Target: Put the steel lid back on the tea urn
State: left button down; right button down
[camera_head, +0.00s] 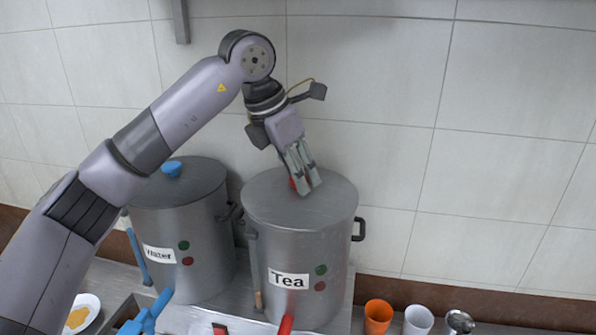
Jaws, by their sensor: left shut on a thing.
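The tea urn (297,265) is a tall grey steel pot with a "Tea" label, standing in the middle. The steel lid (259,200) lies over its top and looks level; I see no clear gap between lid and rim. My left gripper (303,188) reaches down from above and is shut on the lid's red knob (292,184), which the fingers mostly hide. My right gripper is not in view.
The water urn (205,250), with a blue-knobbed lid, stands close at the left. An orange cup (378,316), a white cup (418,320) and a metal cup (459,321) stand at the lower right. A plate (85,310) is at the lower left. The tiled wall is close behind.

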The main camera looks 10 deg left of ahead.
pick_arm(q)
jog(key=c, duration=1.1)
grip_release()
jog(key=shift+o, duration=0.2)
jog(key=o, duration=0.5)
jog(key=shift+r, duration=0.1)
jog(key=shift+r+p, duration=2.4)
jog(key=shift+r, duration=0.6)
jog(key=shift+f, duration=0.1)
